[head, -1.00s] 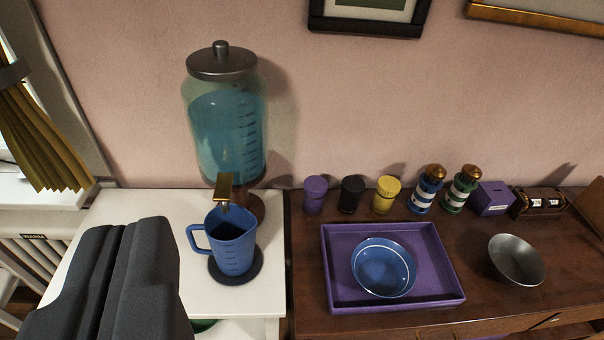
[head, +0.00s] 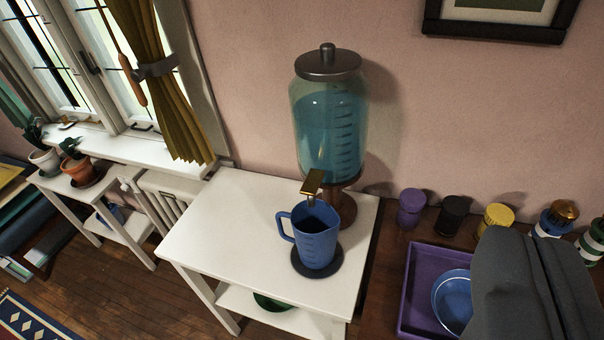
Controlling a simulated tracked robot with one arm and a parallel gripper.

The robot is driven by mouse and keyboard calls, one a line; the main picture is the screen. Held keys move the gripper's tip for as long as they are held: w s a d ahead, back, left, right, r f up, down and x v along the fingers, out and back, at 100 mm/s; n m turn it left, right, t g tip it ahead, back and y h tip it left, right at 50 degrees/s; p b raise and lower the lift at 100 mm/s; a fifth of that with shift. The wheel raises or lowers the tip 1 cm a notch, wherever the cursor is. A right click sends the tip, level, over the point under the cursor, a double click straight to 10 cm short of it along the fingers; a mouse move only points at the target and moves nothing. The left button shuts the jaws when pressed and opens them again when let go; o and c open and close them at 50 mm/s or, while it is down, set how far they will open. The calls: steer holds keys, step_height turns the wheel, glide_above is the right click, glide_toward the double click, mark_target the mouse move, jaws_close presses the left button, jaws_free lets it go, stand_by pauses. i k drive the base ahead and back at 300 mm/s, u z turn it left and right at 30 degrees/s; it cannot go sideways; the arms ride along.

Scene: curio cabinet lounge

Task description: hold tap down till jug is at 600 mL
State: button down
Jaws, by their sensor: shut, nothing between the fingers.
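The drink dispenser (head: 330,125) is a glass jar with a dark lid, holding blue liquid, on the white table against the wall. Its brass tap (head: 313,183) points forward over the jug. The blue jug (head: 317,240) stands upright on a dark round mat (head: 318,264), under the tap, its handle to the left. Its inside looks dark and I cannot read a level on its marks. My gripper (head: 515,280) is at the lower right, shut and empty, apart from the tap and jug, in front of the purple tray in the picture.
The white table (head: 230,220) is clear left of the jug. To the right, a purple tray (head: 420,265) holds a blue bowl (head: 455,300). Purple (head: 411,208), black (head: 453,214) and yellow (head: 496,219) jars stand behind it. A curtain (head: 170,80), window and potted plants are at left.

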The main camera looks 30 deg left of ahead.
mark_target(311, 186)
steer(key=z, duration=0.1)
steer(key=i, duration=1)
steer(key=u, duration=0.1)
